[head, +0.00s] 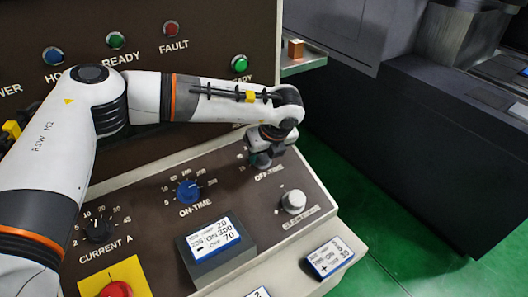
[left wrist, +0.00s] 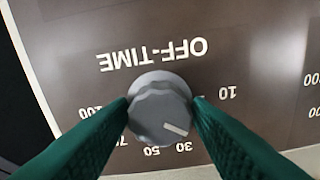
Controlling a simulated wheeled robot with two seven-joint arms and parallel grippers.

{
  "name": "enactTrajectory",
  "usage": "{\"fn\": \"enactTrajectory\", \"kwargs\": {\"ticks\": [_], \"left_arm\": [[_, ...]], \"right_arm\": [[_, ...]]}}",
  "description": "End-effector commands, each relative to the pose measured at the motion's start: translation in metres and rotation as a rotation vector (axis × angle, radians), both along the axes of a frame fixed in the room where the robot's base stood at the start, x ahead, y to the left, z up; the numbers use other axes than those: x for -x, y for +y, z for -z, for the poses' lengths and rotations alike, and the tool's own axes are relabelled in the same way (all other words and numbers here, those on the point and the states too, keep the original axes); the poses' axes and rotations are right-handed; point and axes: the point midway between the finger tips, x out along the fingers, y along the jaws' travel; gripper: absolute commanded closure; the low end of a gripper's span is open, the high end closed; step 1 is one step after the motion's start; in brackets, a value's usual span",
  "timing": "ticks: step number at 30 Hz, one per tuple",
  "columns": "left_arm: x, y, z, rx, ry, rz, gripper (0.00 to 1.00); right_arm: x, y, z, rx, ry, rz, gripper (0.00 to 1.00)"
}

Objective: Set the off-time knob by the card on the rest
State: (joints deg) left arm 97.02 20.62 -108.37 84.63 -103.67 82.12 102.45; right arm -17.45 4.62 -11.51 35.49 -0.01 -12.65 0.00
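The grey off-time knob (left wrist: 160,108) sits between the green fingertips of my left gripper (left wrist: 160,102), which appear to touch it on both sides. Its white pointer mark aims down-right, near the 30 on the scale. My right gripper is not in view.
The blue on-time knob (head: 187,191), black current knob (head: 97,231) and grey electrode knob (head: 293,202) surround the rest. A red button on a yellow plate (head: 128,268) is at lower left. Another card (head: 330,258) lies on the front ledge; one shows partly at the bottom edge.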

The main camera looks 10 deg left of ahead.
Motion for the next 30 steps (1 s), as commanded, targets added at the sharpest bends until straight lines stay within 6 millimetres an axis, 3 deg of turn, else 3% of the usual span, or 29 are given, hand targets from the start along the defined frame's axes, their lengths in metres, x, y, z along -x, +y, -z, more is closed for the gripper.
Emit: {"fn": "enactTrajectory", "kwargs": {"ticks": [1, 6, 17, 30], "left_arm": [[0.0, 0.0, 0.0, 0.0, 0.0, 0.0, 0.63], [0.0, 0.0, 0.0, 0.0, 0.0, 0.0, 0.87], [0.0, 0.0, 0.004, -0.014, 0.014, 0.055, 0.87], [0.0, -0.001, 0.007, -0.096, 0.096, 0.38, 0.87]], "right_arm": [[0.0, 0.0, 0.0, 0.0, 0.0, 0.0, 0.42], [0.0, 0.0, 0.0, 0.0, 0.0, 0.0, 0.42], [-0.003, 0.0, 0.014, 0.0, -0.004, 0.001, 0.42], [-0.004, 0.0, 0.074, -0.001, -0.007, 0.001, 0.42]]}}
